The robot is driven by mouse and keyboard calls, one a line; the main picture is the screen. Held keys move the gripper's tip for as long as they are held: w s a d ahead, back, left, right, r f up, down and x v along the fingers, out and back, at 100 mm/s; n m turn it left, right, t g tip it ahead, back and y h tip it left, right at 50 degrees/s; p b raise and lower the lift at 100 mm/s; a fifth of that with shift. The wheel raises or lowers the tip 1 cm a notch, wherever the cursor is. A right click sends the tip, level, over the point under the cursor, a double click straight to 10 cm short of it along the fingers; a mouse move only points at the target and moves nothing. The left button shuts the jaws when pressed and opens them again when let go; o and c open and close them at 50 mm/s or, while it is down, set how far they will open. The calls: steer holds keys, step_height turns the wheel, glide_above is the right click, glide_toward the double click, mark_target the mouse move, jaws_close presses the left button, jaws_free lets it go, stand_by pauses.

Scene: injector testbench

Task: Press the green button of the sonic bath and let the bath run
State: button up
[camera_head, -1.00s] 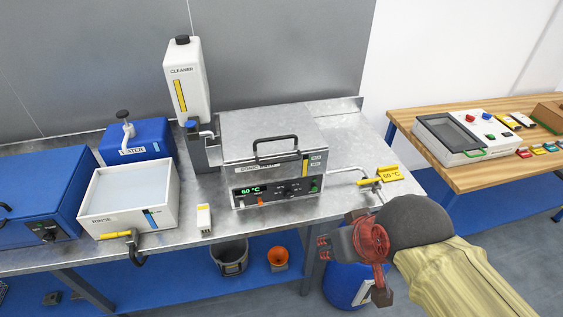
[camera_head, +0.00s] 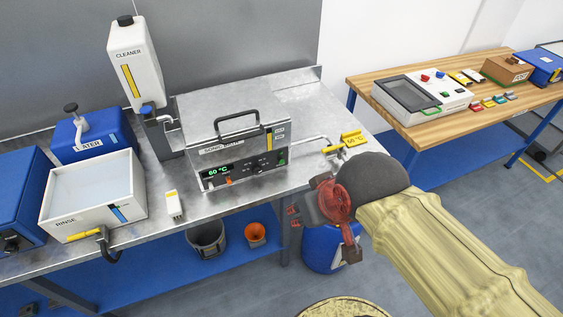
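The sonic bath (camera_head: 212,160) is a metal box on the steel bench, with its lid shut and a dark handle on top. Its black front panel shows a lit green display (camera_head: 218,171) reading 60 °C, an orange switch (camera_head: 229,181) and dark knobs. The green button (camera_head: 281,160) is at the right end of the panel. My gripper (camera_head: 293,216) is in front of and below the panel's right end, near the bench edge and apart from the button. It looks empty. Its fingers are small and seen end-on, so their opening is unclear.
A yellow-handled valve (camera_head: 342,144) on a pipe stands right of the bath. A white rinse tank (camera_head: 75,205), a cleaner bottle (camera_head: 134,70) and a small white box (camera_head: 173,205) are to the left. A wooden table (camera_head: 425,135) with a test device stands at the right.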

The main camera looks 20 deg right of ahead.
steer(key=shift+c, duration=0.4)
jaws_close()
stand_by(1.2)
